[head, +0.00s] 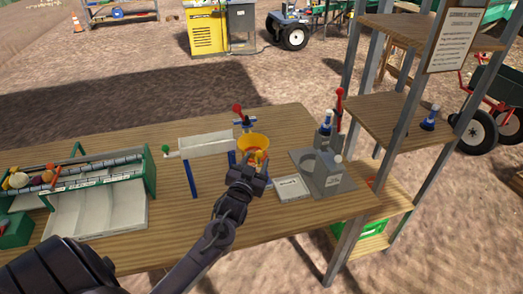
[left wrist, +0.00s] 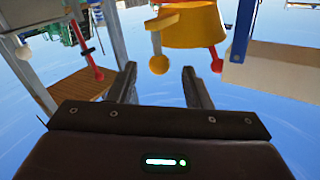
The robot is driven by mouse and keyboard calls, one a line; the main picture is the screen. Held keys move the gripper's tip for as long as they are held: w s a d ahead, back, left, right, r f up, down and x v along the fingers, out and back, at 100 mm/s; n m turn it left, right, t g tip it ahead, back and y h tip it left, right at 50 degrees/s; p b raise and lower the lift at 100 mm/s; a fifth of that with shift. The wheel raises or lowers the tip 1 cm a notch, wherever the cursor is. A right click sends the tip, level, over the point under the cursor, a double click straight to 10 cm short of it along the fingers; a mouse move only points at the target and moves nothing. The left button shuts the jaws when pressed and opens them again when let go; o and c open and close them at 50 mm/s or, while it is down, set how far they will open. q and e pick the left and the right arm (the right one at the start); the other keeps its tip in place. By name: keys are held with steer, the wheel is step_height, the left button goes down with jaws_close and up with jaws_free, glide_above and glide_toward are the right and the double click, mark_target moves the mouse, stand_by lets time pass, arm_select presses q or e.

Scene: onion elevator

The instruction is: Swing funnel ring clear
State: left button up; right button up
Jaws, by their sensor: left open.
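In the left wrist view the funnel (left wrist: 195,28) hangs at the top of the upside-down picture. A yellow ball knob (left wrist: 158,64) and a red ball knob (left wrist: 216,65) show by its rim. My left gripper (head: 257,165) is open just in front of the funnel and hides part of it. In the wrist view the yellow knob appears between the open fingertips (left wrist: 159,70); contact cannot be told. My right gripper is out of view.
The white trough (head: 207,145) on blue legs stands left of the funnel. A grey stand (head: 325,178) and a white plate (head: 292,187) sit to the right. A green sorting rack (head: 148,170) is at left. A shelf unit (head: 385,115) rises beyond the table's right end.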

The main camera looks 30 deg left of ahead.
arm_select(q)
steer(key=p+x, duration=0.1)
steer(key=x, duration=0.4)
steer(key=shift+w, duration=0.35)
jaws_close()
